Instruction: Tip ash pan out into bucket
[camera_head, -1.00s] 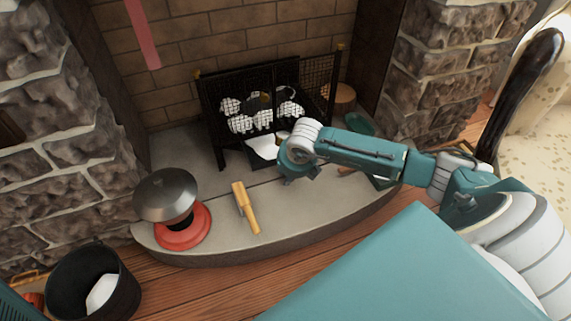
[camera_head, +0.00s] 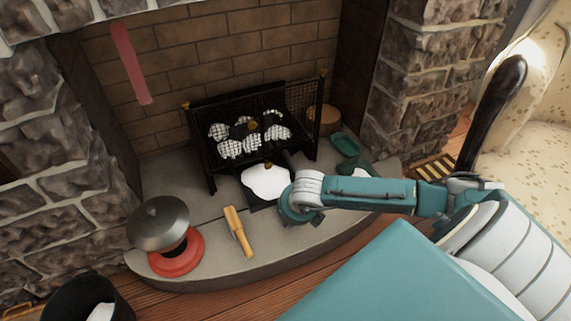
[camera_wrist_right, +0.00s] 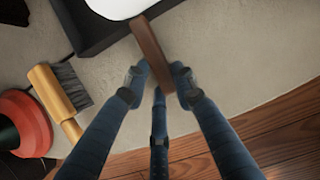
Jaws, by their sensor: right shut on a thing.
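The ash pan (camera_head: 259,202) is a dark, shallow tray holding white ash (camera_head: 266,181). It sits on the grey hearth in front of the grate, its back close to the grate's underside. My right gripper (camera_wrist_right: 157,82) is shut on the pan's brown handle (camera_wrist_right: 151,52) in the wrist view. The pan's dark front wall (camera_wrist_right: 98,37) shows above it there. In the head view my right gripper (camera_head: 292,212) is at the pan's front right, and its fingers are mostly hidden. The black bucket (camera_head: 62,301) stands at the bottom left, partly cut off, with something white inside. My left gripper is not seen.
A brush with a wooden handle (camera_head: 239,232) lies left of the pan. A red-based object with a grey domed top (camera_head: 160,223) stands on the hearth between brush and bucket. The grate (camera_head: 250,130) holds several coals. A green item (camera_head: 346,145) lies at right.

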